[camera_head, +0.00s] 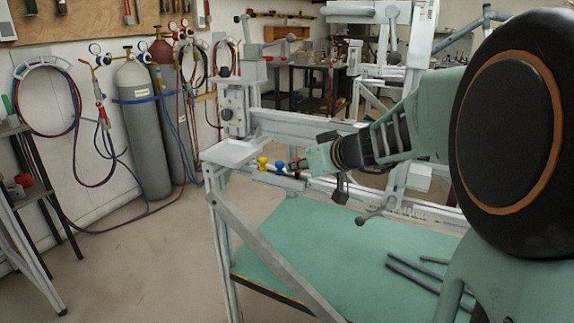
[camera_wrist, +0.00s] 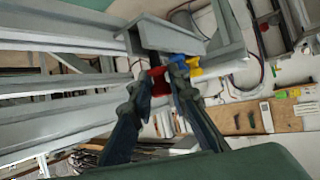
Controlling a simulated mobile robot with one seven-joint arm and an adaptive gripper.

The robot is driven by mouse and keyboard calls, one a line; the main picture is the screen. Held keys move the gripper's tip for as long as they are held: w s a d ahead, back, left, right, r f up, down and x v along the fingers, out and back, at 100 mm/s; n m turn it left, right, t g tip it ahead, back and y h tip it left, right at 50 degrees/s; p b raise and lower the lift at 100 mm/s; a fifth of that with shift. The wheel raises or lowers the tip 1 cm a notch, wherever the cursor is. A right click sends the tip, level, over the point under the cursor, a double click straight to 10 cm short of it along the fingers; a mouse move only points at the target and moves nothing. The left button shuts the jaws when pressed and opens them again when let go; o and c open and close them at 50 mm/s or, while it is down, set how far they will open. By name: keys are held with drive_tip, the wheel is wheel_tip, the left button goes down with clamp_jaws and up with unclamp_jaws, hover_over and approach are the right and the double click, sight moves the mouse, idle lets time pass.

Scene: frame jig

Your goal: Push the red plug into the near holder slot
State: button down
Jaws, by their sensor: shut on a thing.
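My gripper (camera_head: 296,164) is at the front edge of the white frame, to the right of the blue plug. In the wrist view its two fingers (camera_wrist: 160,77) are shut on the red plug (camera_wrist: 158,84), which shows between the fingertips. The blue plug (camera_head: 277,162) and the yellow plug (camera_head: 262,163) stand in a row to the left on a pale rail (camera_head: 265,176), probably the holder. In the wrist view the blue plug (camera_wrist: 177,60) and yellow plug (camera_wrist: 194,66) are just beyond the fingertips. The slots, and whether the red plug touches one, cannot be made out.
A flat white plate (camera_head: 229,153) sits left of the plugs on the frame. A green table (camera_head: 320,240) with several dark rods (camera_head: 415,277) lies below. Grey gas cylinders (camera_head: 143,125) stand by the wall.

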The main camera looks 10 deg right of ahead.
drive_tip(key=shift+f+b, duration=0.8)
drive_tip(key=shift+b, duration=0.2)
drive_tip(key=c, duration=1.8)
unclamp_jaws()
drive_tip(key=shift+o, duration=0.2)
wheel_tip(320, 180, up, 10)
drive_tip(key=shift+r, duration=0.1)
